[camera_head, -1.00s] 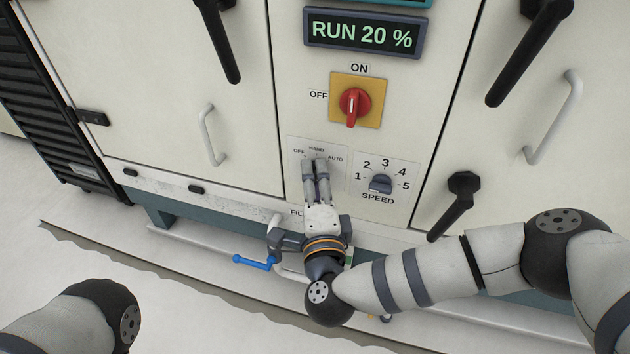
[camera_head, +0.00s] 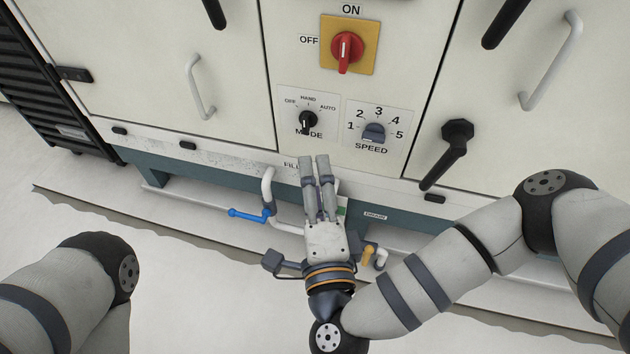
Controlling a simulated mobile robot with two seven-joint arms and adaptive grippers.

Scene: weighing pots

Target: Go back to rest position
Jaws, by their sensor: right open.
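My right gripper (camera_head: 315,158) is in front of the lower edge of the cabinet panel, below the black MODE knob (camera_head: 307,121). Its fingers point up in the picture, are close together but open, and hold nothing. The MODE knob stands clear of the fingertips. The grey SPEED knob (camera_head: 374,132) is up and to the right of the fingers. The red switch (camera_head: 346,48) sits on its yellow plate higher on the panel. My left arm shows at the lower left; its gripper is outside the view.
A pipe with a blue lever (camera_head: 248,214) is just left of my right gripper, and a yellow-handled valve (camera_head: 369,254) is to its right. Black door handles (camera_head: 452,154) and pale grab handles (camera_head: 200,86) stick out from the doors. Open floor lies at the lower left.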

